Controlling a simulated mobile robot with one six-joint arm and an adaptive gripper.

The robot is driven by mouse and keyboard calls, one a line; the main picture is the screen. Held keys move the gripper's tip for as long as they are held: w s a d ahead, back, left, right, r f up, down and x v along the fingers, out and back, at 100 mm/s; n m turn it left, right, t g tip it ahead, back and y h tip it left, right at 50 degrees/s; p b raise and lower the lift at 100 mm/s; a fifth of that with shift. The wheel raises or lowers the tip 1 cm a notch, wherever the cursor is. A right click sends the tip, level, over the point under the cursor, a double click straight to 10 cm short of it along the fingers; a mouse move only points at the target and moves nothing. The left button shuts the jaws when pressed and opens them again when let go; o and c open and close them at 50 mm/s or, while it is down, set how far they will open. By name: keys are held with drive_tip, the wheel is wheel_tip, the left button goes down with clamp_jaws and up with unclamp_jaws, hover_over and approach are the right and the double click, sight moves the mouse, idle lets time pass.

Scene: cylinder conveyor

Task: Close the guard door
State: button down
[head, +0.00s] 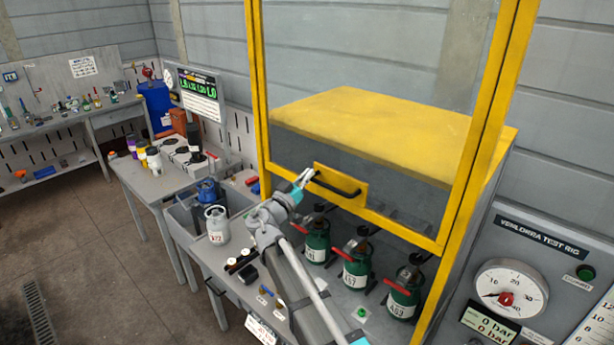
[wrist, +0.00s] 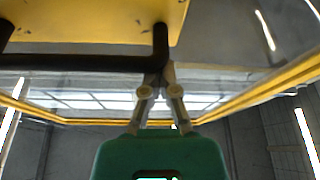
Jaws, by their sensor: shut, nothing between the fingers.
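The guard door (head: 365,100) is a clear panel in a yellow frame, raised above the bench opening in the head view. Its black handle (head: 338,187) sits on a yellow plate (head: 352,190) at the lower edge. My gripper (head: 306,176) is shut and empty, its tips at the left end of the handle. In the wrist view the handle (wrist: 90,62) runs across the upper left and its end bends up close to my gripper's fingertips (wrist: 158,75). I cannot tell whether they touch it.
Several green cylinders (head: 356,270) with red levers stand under the door. A grey cylinder (head: 216,225) stands at the left in a tray. A test rig panel (head: 540,265) with a gauge is at the right. A side bench (head: 165,185) holds small jars.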

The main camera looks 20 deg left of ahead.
wheel_tip(320, 180, down, 49)
drive_tip(key=b, duration=4.8)
drive_tip(key=shift+r, duration=0.2)
drive_tip(key=shift+r, duration=0.1)
wheel_tip(320, 180, up, 4)
drive_tip(key=p, duration=0.4)
drive_tip(key=b+v, duration=0.3)
drive_tip(key=v, duration=0.7)
drive_tip(key=shift+a, duration=0.35)
drive_tip(key=shift+d, duration=0.1)
